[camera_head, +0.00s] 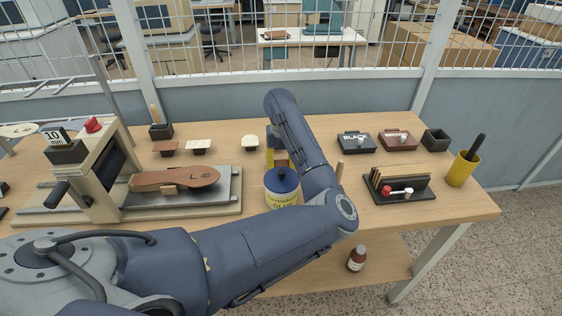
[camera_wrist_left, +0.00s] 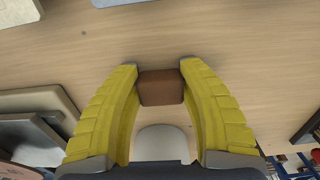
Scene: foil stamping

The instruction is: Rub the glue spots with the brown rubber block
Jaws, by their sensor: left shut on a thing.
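The brown rubber block (camera_wrist_left: 161,88) is between the yellow fingertips of my left gripper (camera_wrist_left: 160,80) in the left wrist view. The gripper is shut on it, above the wooden table. In the head view my left gripper (camera_head: 270,158) is small and mostly behind my arm. A brown insole marked "L 40" (camera_head: 175,179) lies on the press at the left. I cannot make out any glue spots on it. A blue-lidded pot of glue (camera_head: 282,190) stands just in front of the gripper. My right gripper does not show.
Small pale pieces (camera_head: 198,146) and a brown piece (camera_head: 166,147) lie left of the gripper. The hand press (camera_head: 95,170) stands at far left. A black ink box (camera_head: 356,142), a rack (camera_head: 401,190) and a yellow cup (camera_head: 461,170) stand at right.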

